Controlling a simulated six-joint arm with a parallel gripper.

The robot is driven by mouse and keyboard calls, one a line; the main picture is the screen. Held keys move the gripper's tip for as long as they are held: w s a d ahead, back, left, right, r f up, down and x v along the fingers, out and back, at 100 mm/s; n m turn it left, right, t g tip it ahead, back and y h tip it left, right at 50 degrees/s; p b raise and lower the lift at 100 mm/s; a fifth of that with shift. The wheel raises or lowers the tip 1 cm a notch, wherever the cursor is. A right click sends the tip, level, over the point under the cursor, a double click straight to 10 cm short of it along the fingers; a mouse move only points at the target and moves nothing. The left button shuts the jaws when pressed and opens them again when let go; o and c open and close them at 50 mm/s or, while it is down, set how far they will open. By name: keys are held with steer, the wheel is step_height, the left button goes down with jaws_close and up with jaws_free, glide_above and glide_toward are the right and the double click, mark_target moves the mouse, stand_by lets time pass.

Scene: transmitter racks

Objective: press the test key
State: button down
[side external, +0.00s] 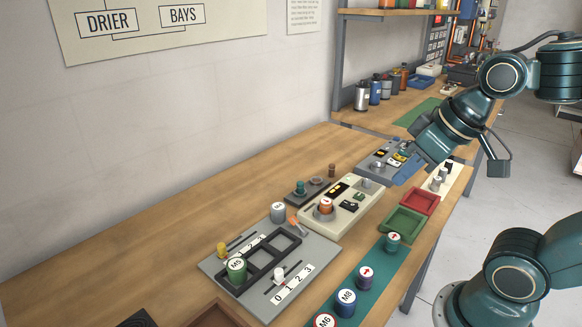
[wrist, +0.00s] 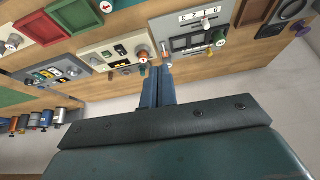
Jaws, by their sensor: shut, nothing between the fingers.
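No key with a readable test label shows. Small black and yellow keys (side external: 397,157) sit on a blue-grey panel (side external: 372,164) at the far end of the bench, which is at the left in the wrist view (wrist: 50,74). A cream panel (side external: 350,212) nearer the camera has dark keys, a grey knob and an orange-topped knob; it also shows in the wrist view (wrist: 118,54). My gripper (wrist: 158,70) is shut and empty, its fingers raised above the bench. In the side view its body is near the blue-grey panel; its fingertips cannot be made out.
A grey slotted panel (side external: 222,262) holds a green M5 cylinder (side external: 236,268) and levers. Red (side external: 418,200) and green (side external: 404,222) trays lie right of the cream panel. Labelled cylinders stand on a teal mat (side external: 375,266). The bench's left side is clear.

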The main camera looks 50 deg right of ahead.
steer(key=w+d+f+m, duration=0.1)
steer(key=w+d+f, duration=0.15)
steer(key=w, duration=0.35)
steer(key=m+t+y, duration=0.1)
steer(key=m+t, duration=0.3)
steer(key=m, duration=0.2)
glide_above(363, 196)
step_height(363, 196, down, 8)
steer(key=f, duration=0.1)
steer(key=shift+r, duration=0.25)
steer(key=shift+f, duration=0.1)
steer(key=shift+f, duration=4.3)
steer(key=shift+f, duration=0.15)
steer(key=shift+f, duration=0.3)
